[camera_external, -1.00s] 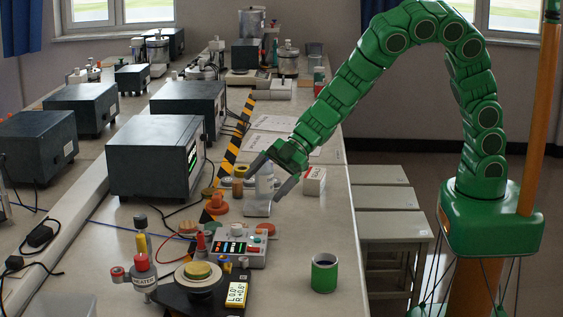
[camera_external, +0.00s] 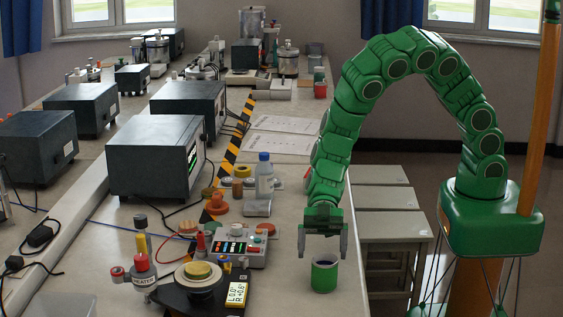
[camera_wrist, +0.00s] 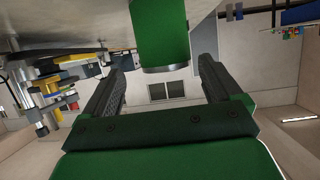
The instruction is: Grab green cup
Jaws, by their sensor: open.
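The green cup (camera_external: 324,274) stands upright on the front right part of the lab table, with a pale band at its rim. My gripper (camera_external: 323,257) points down above the cup, its two grey fingers spread to either side of the cup's top. It is open. In the wrist view the green cup (camera_wrist: 161,32) shows at the top, between and beyond the two dark fingers of my gripper (camera_wrist: 160,65). I cannot tell whether a finger touches the cup.
A control box with buttons (camera_external: 238,246) and a black device with a yellow top (camera_external: 200,283) stand left of the cup. A clear bottle with a blue cap (camera_external: 264,178) stands farther back. The table's right edge (camera_external: 358,262) is close to the cup. Stools (camera_external: 392,205) stand beyond it.

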